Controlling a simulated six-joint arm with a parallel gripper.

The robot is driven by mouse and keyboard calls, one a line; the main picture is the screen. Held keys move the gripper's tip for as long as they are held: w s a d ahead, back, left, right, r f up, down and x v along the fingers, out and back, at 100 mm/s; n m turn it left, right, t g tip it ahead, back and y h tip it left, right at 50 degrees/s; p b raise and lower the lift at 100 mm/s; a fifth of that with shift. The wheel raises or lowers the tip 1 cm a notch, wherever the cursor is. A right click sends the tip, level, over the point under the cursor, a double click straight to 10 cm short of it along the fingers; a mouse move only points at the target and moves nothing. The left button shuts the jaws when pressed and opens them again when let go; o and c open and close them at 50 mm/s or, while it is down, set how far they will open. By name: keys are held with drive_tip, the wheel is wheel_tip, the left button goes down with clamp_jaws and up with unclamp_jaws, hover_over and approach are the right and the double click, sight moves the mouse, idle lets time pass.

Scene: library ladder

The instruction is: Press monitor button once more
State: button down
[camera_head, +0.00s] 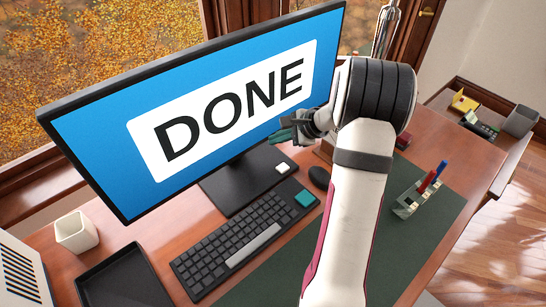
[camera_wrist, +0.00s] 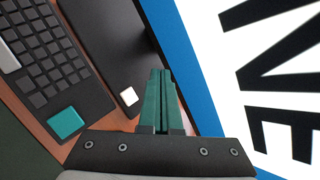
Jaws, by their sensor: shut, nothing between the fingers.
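The monitor (camera_head: 88,110) stands on the desk with a blue screen and the word DONE on a white panel. Part of its screen also shows in the wrist view (camera_wrist: 200,50). A small white square button (camera_head: 282,168) sits on the black monitor base (camera_head: 232,184); it also shows in the wrist view (camera_wrist: 129,96), left of my fingers. My gripper (camera_head: 280,136) is shut and empty, its green fingertips in front of the screen's lower right part, above the button in the picture. In the wrist view my fingers (camera_wrist: 160,74) lie together, apart from the button.
A black keyboard (camera_head: 235,245) with a teal key (camera_head: 305,198) lies in front of the base, beside a mouse (camera_head: 319,178). A pen holder (camera_head: 408,204) stands right, on the green mat (camera_head: 425,245). A black tray (camera_head: 125,280) and white cup (camera_head: 76,232) are left.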

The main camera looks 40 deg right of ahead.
sight(287, 169)
drive_tip(key=shift+m+h, duration=0.4)
drive_tip(key=shift+m, duration=0.3)
drive_tip(key=d, duration=0.1)
drive_tip(key=d+f, duration=0.1)
drive_tip(key=d, duration=0.1)
drive_tip(key=shift+s+d+f, duration=0.3)
drive_tip(key=shift+s+f, duration=0.05)
drive_tip(key=shift+f, duration=0.1)
drive_tip(key=shift+f, duration=4.3)
drive_tip(key=shift+f, duration=0.1)
drive_tip(key=shift+f, duration=0.3)
drive_tip(key=shift+f, duration=0.45)
drive_tip(key=shift+r, duration=0.9)
